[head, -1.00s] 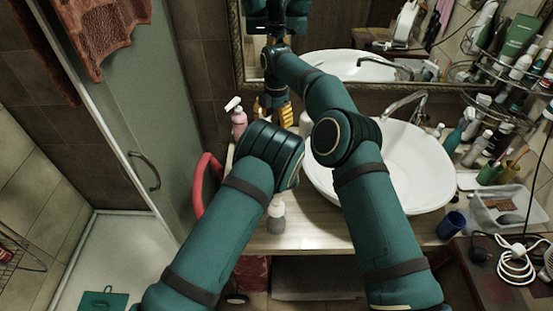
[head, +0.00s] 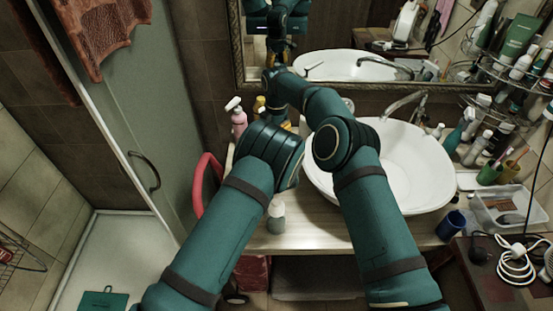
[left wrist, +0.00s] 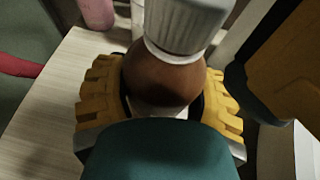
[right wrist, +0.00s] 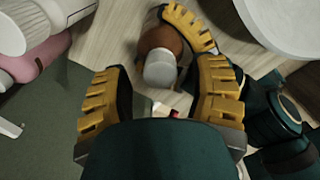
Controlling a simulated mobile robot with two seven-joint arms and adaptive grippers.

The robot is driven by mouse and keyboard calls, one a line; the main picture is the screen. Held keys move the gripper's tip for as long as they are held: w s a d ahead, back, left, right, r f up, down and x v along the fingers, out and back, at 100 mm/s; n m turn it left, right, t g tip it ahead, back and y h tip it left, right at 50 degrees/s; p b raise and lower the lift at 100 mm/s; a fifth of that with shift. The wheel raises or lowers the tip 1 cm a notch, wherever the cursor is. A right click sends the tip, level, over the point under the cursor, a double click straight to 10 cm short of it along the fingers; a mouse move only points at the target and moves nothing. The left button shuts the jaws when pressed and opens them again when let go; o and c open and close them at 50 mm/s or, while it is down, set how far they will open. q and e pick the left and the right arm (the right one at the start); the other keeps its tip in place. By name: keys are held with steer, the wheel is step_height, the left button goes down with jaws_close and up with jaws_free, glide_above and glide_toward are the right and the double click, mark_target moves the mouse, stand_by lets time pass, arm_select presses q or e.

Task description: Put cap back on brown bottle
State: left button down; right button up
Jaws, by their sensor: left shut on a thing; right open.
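The brown bottle (left wrist: 165,78) stands in my left gripper (left wrist: 162,98), whose yellow fingers are shut around its body. A pale ribbed cap (left wrist: 183,25) sits at the top of the bottle in the left wrist view; whether it is fully seated I cannot tell. In the right wrist view the cap (right wrist: 160,69) lies in front of the brown bottle body (right wrist: 162,41). My right gripper (right wrist: 165,80) is open, its fingers spread on either side of the cap. In the head view my arms hide the bottle and most of both grippers.
A pink pump bottle (head: 239,121) stands left of my grippers. The white basin (head: 415,165) and tap (head: 405,103) are to the right. A small clear bottle (head: 276,218) stands near the front of the counter (head: 315,232). A red object (head: 205,180) borders the left side.

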steer(key=shift+f, duration=0.6)
jaws_close()
steer(key=m, duration=0.3)
steer(key=shift+c, duration=0.7)
jaws_free()
